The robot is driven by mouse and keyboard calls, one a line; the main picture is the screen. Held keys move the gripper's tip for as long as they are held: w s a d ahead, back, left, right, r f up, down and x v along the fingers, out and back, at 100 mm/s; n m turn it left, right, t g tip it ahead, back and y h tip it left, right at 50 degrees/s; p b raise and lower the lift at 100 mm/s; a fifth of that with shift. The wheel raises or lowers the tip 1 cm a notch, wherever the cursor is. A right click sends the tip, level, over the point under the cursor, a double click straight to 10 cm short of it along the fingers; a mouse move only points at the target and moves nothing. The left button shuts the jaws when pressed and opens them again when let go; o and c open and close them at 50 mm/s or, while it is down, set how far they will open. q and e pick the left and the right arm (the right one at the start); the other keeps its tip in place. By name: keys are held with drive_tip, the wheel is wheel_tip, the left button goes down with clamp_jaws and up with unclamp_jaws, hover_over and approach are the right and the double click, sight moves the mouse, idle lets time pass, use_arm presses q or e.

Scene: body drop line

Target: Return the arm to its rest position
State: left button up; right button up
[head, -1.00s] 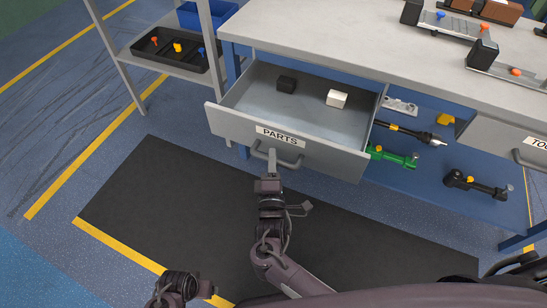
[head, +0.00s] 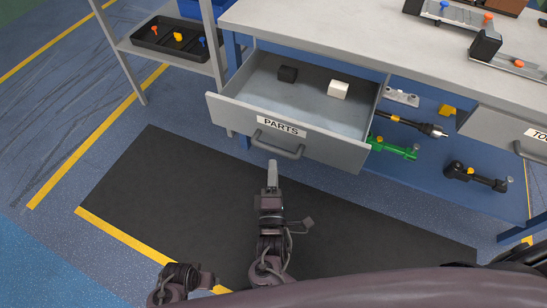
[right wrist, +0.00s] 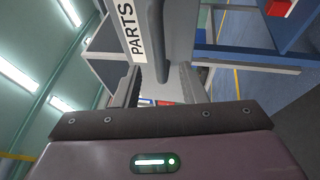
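My right gripper (head: 272,176) is in front of the open drawer (head: 325,145) labelled PARTS, just short of its grey handle (head: 278,146). In the right wrist view its two fingers stand apart with nothing held between them, and the handle (right wrist: 181,45) is beyond them. Dark arm parts of mine show at the lower left of the head view, but no left gripper fingers can be seen.
The grey workbench top (head: 330,35) lies behind the drawer. A shelf unit with a black tray (head: 168,37) is at the left. A green tool (head: 394,149) and other tools lie under the bench. The black floor mat (head: 165,195) is clear.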

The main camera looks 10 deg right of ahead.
use_arm(q)
drive_tip(key=shift+w, duration=0.25)
use_arm(e)
drive_tip(key=shift+s+a, duration=0.15)
drive_tip(key=shift+s, duration=0.4)
use_arm(q)
drive_tip(key=shift+w+r, duration=0.1)
drive_tip(key=shift+r, duration=0.05)
